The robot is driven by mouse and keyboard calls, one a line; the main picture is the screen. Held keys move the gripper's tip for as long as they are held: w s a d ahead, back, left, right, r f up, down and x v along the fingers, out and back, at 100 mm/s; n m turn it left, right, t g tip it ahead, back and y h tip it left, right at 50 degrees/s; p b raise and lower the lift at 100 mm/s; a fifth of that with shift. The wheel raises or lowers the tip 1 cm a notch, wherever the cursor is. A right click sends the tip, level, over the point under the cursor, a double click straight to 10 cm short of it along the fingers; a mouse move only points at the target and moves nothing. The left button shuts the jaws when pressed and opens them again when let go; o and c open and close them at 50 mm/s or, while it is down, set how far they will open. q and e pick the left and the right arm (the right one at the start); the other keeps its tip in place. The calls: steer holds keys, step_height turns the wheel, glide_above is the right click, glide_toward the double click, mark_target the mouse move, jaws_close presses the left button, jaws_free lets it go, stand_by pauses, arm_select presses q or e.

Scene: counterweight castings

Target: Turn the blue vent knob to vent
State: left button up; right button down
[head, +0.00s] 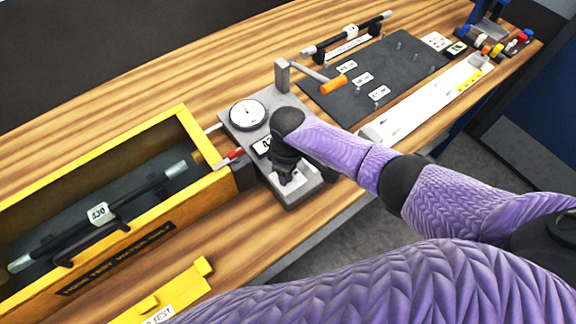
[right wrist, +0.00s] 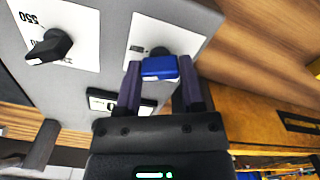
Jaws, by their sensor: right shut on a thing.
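The blue vent knob (right wrist: 159,67) sits on a white plate on a grey panel (right wrist: 112,65) in the right wrist view. My right gripper (right wrist: 160,75) is shut on the knob, one purple finger on each side. In the head view my right gripper (head: 287,179) points down over the grey test unit (head: 238,137), and the knob is hidden beneath it. The lettering by the knob is too small and partly covered to read. My left gripper is not in view.
A black knob (right wrist: 50,46) on its own white plate is beside the blue one. A round gauge (head: 247,114) and an orange-handled lever (head: 333,84) are on or near the unit. A yellow-rimmed test box (head: 196,131) with a hose inside stands left, close to the unit.

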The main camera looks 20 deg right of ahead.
steer(key=n, duration=0.3)
steer(key=shift+p, duration=0.3)
steer(key=n, duration=0.3)
steer(key=shift+n, duration=0.3)
steer(key=n, duration=0.6)
steer(key=shift+c, duration=1)
jaws_free()
